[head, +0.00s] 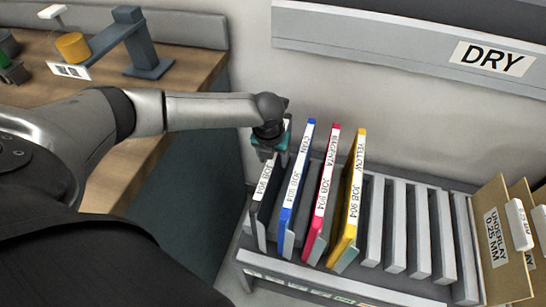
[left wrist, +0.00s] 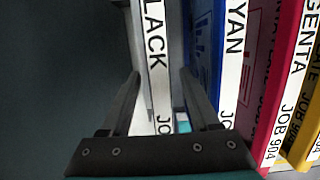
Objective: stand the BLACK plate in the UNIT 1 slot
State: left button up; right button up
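The black plate (head: 265,192) stands upright at the left end of a row of plates in a grey slotted rack (head: 345,283). Its white label, ending in JOB 904, faces up. My left gripper (head: 270,150) is over the far end of this plate and hides part of it. In the left wrist view, the black plate (left wrist: 157,60) passes between the gripper's two fingers (left wrist: 160,75). The fingers are apart, with a visible gap on the right of the label. No UNIT 1 marking is readable. My right gripper is out of view.
Cyan (head: 297,180), magenta (head: 322,190) and yellow (head: 350,205) plates stand close to the right. Empty slots follow, then cardboard underlay sheets (head: 500,250). A wooden bench (head: 115,170) with a grey stand (head: 145,50) is at left.

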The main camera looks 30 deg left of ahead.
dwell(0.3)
pick_arm(q)
jog(key=p+v, duration=0.5)
jog(key=v, duration=1)
jog(key=shift+r, duration=0.15)
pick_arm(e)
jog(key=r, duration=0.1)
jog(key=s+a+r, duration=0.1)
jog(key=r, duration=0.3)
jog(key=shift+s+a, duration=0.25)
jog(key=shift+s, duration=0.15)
pick_arm(q)
jog(key=shift+w, duration=0.1)
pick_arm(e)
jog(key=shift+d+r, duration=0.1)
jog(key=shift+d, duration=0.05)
pick_arm(q)
jog(key=p+v, duration=0.2)
jog(key=p, duration=0.1)
jog(key=w+p+v, duration=0.1)
jog(key=p+v, duration=0.1)
jog(key=p, duration=0.1)
jog(key=shift+s+a+r+p, duration=0.1)
jog(key=shift+s+r+p, duration=0.05)
jog(key=shift+r+p, duration=0.3)
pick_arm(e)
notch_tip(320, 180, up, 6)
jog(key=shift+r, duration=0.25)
